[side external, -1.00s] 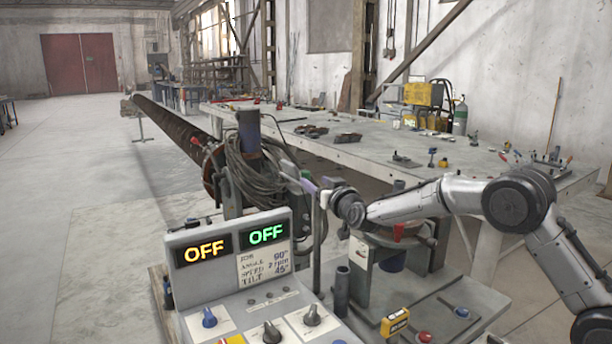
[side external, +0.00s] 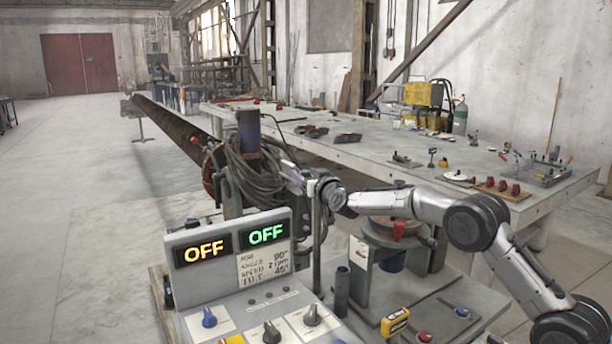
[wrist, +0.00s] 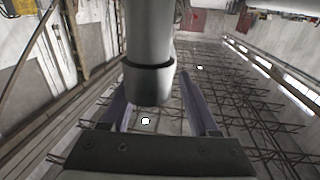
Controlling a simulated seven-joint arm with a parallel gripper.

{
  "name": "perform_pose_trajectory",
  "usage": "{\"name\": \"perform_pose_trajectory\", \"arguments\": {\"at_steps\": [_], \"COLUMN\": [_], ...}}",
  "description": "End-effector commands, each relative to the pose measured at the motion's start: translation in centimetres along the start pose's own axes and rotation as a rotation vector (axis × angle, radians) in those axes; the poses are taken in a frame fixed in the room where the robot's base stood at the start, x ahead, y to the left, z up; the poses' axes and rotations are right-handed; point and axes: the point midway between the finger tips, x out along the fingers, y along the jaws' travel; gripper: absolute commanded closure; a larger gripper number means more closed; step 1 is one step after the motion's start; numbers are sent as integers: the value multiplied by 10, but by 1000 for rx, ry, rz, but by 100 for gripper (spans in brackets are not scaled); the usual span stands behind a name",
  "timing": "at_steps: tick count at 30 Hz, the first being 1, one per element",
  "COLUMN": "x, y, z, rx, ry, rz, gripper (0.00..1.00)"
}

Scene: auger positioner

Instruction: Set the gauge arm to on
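In the side external view my gripper (side external: 300,181) is at the upper end of a thin vertical post (side external: 316,235), close to the coiled cables; its fingertips are small and partly hidden there. In the wrist view the two purple fingers of my gripper (wrist: 160,108) stand apart. A grey cylinder with a dark collar (wrist: 150,80) comes down from the top edge and appears between them. I cannot tell whether the fingers touch it. I cannot tell which part is the gauge arm. The control box (side external: 235,255) shows OFF in yellow and OFF in green.
A cable bundle (side external: 262,172) hangs left of my gripper. A round-topped machine stand (side external: 390,235) is below my arm. A long workbench (side external: 370,155) with small parts stands behind.

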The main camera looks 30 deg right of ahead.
Motion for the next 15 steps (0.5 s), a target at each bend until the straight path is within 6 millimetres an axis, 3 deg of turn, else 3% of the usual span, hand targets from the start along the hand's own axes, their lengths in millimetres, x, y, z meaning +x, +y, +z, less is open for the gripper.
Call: {"name": "perform_pose_trajectory", "arguments": {"at_steps": [1, 10, 15], "x": [0, 0, 0], "y": [0, 0, 0], "z": [0, 0, 0], "rx": [0, 0, 0], "ry": [0, 0, 0], "rz": [0, 0, 0], "gripper": [48, 100, 100]}}
